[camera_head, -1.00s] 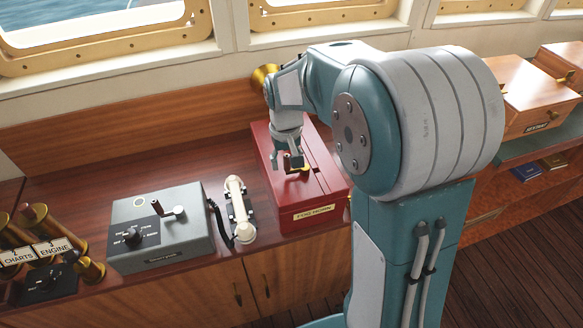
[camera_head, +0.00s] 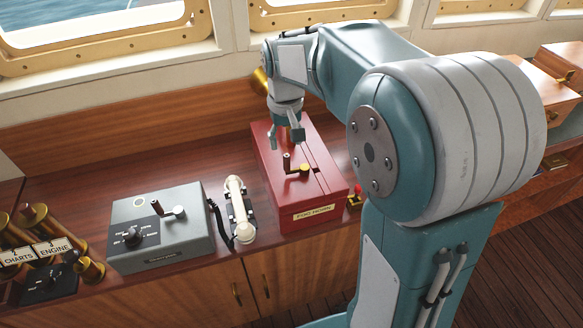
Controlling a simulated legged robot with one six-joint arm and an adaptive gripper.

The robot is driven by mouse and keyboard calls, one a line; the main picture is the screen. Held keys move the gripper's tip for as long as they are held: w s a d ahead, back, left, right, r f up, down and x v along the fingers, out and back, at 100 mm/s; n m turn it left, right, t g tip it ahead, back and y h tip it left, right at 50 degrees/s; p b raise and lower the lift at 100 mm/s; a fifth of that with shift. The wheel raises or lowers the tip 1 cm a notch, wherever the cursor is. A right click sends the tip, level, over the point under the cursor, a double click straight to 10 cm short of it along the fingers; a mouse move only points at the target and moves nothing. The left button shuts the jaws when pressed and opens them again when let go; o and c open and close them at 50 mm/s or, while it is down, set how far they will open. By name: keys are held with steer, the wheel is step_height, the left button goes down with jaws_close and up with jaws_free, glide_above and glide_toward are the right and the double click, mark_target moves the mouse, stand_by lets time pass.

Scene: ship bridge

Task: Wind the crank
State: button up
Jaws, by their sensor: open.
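A red box labelled as a fog horn (camera_head: 312,197) stands on the wooden counter. On its top is a crank (camera_head: 296,168) with a brass hub and an upright dark handle at its left end. A grey box (camera_head: 165,240) to the left also has a small crank (camera_head: 169,211) with a dark red handle. My gripper (camera_head: 287,140) points down over the back part of the red box, behind the crank handle. Its fingers are apart and hold nothing. They look clear of the crank, but the exact gap is hard to tell.
A white telephone handset (camera_head: 238,209) lies on its cradle between the two boxes. Brass levers labelled CHARTS and ENGINE (camera_head: 40,252) stand at the far left. Windows (camera_head: 110,30) line the wall behind. A small brass piece with red (camera_head: 355,196) sits right of the red box.

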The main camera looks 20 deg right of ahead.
steer(key=s+r+t, duration=0.2)
steer(key=s, duration=0.8)
steer(key=s+r+t, duration=0.3)
steer(key=s, duration=0.8)
steer(key=shift+t, duration=0.3)
